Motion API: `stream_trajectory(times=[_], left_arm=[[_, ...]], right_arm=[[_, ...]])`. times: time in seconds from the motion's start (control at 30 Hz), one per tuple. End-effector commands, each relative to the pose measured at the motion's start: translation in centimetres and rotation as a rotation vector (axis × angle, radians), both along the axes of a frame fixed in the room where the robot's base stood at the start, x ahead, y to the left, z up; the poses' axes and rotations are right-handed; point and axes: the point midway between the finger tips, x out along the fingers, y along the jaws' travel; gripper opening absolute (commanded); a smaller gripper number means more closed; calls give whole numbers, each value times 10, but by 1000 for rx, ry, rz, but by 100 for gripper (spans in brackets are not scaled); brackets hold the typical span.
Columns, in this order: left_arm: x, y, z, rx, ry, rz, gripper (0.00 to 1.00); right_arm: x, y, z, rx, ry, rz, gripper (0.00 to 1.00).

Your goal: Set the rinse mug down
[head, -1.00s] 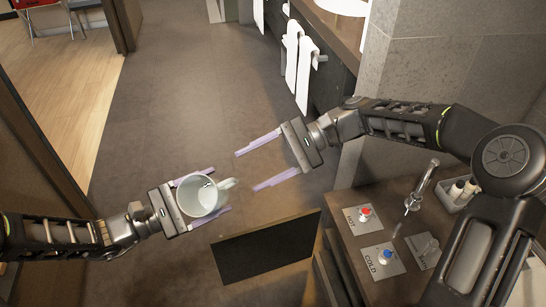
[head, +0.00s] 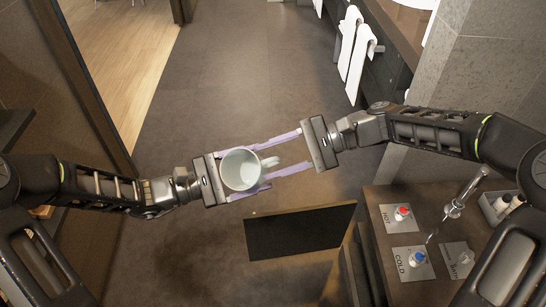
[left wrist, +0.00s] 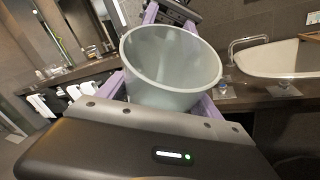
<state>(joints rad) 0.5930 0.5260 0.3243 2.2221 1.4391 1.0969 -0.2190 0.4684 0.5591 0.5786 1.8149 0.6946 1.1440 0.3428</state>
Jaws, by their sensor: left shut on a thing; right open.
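The rinse mug (head: 240,169) is pale grey-white, with its opening up toward the head camera and its handle (head: 270,162) pointing right. My left gripper (head: 250,172) is shut on the mug, with a finger along each side of it, and holds it in the air. In the left wrist view the mug (left wrist: 172,65) sits between the purple fingers and looks empty. My right gripper (head: 284,156) is open, its two fingers reaching left toward the mug's handle side. The handle lies between or close to its fingertips; I cannot tell if they touch.
A brown counter (head: 385,222) at lower right has a red hot knob (head: 402,212), a blue cold knob (head: 417,258), a faucet (head: 462,195) and a small tray of bottles (head: 502,207). A dark panel (head: 298,230) juts out below the grippers. White towels (head: 352,50) hang behind.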

Motion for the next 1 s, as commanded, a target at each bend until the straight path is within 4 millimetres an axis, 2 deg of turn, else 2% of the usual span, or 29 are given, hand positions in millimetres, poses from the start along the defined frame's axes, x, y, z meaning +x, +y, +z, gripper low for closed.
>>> stream_trajectory(times=[0.07, 0.53, 0.93, 0.97, 1.0], left_arm=[[0, 0, 0, -1, 0, -1, 8], [-1, -2, 1, -2, -2, -5, 8], [-3, -5, 2, -5, -3, -13, 8], [-3, -5, 2, -5, -3, -14, 76], [-3, -5, 2, -4, -3, -13, 80]], right_arm=[[0, 0, 0, 0, 0, 0, 39], [-1, 1, 1, 2, -1, 2, 1], [-2, 3, 1, 4, 0, 7, 0], [-2, 4, 2, 5, -1, 8, 0], [-2, 4, 2, 5, -1, 8, 0]])
